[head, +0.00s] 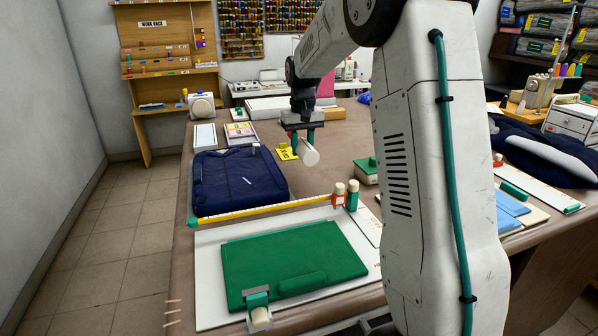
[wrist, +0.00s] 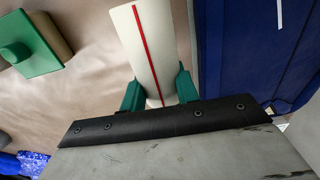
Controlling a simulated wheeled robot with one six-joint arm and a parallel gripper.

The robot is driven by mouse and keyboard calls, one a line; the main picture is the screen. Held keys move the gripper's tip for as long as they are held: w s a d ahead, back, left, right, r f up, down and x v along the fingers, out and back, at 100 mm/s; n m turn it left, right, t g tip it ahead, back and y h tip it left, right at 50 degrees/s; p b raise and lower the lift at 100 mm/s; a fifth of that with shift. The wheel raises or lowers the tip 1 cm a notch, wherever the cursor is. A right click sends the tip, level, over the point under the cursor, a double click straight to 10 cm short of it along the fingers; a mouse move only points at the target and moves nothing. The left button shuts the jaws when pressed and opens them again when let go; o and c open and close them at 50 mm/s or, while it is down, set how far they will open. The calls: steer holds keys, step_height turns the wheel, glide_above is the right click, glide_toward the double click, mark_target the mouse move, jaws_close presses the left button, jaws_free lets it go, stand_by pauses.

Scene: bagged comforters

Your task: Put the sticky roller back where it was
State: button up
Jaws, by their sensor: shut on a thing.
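The sticky roller appears to be the white cylinder (head: 309,157) in my gripper; in the wrist view it is a long white body with a red line (wrist: 146,42). My gripper (head: 302,139) is shut on it, with one green fingertip on each side. The roller is held above the brown table, beyond the right edge of the folded navy fabric (head: 235,181). A yellow tag (head: 286,153) lies on the table just left of the roller in the head view. The roller's gripped end is partly hidden by my fingers.
A green mat on a white board (head: 210,300) fills the table's front. A yellow ruler (head: 270,208) lies behind it, with small bottles (head: 345,195) at its right end. A green-topped block (head: 365,170) stands right of the roller. Bare brown table (head: 340,137) shows behind.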

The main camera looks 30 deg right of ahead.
mark_target(302, 178)
step_height(302, 178, down, 7)
steer(key=shift+f, duration=0.15)
steer(key=shift+f, duration=0.1)
stand_by(0.3)
steer(key=o, duration=1.1)
